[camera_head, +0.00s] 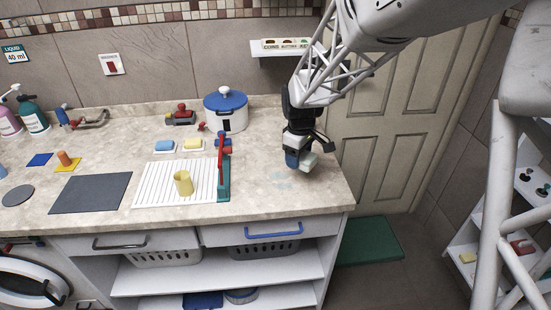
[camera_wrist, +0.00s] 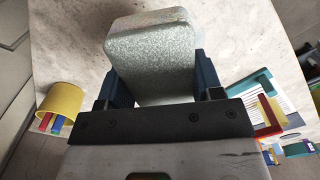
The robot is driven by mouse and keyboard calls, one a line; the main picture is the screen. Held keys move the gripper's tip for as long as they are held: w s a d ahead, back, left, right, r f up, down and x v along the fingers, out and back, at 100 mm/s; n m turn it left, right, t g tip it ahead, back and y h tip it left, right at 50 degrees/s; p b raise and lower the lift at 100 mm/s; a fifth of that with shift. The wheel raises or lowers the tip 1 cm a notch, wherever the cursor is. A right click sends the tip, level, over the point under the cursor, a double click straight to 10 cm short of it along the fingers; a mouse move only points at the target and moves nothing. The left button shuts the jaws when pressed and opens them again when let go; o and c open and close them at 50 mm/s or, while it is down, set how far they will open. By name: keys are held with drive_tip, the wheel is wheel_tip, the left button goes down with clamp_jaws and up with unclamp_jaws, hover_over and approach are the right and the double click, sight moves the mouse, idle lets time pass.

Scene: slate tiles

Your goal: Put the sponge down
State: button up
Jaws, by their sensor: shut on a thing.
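My gripper (camera_head: 299,160) is over the right end of the counter (camera_head: 250,200), pointing down. It is shut on a pale grey-green sponge (camera_head: 309,162). In the wrist view the sponge (camera_wrist: 150,62) sits between the two dark blue fingers and reaches out past them. Pale bluish patches (camera_head: 281,179) mark the counter just below and left of the gripper. I cannot tell whether the sponge touches the counter.
A white ribbed drainer (camera_head: 155,190) with a yellow cup (camera_head: 183,184) and a red and teal upright piece (camera_head: 224,170) stands left of my gripper. A blue-lidded pot (camera_head: 226,112) is behind. The counter's right edge is close.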

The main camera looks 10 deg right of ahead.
drive_tip(key=a+n, duration=0.1)
drive_tip(key=a+f+n, duration=0.1)
drive_tip(key=n, duration=0.1)
drive_tip(key=w+a+n, duration=0.1)
drive_tip(key=shift+f, duration=0.2)
drive_tip(key=a+n, duration=0.1)
drive_tip(key=f+n, duration=0.1)
drive_tip(key=n, duration=0.1)
drive_tip(key=a+n, duration=0.1)
drive_tip(key=shift+w+a+f, duration=0.15)
drive_tip(key=shift+w+a, duration=0.2)
hover_over(267, 149)
drive_tip(key=shift+s+f, duration=0.1)
drive_tip(key=shift+f, duration=0.65)
idle(0.4)
drive_tip(key=shift+f, duration=1.75)
drive_tip(key=shift+f, duration=0.1)
drive_tip(key=o, duration=1)
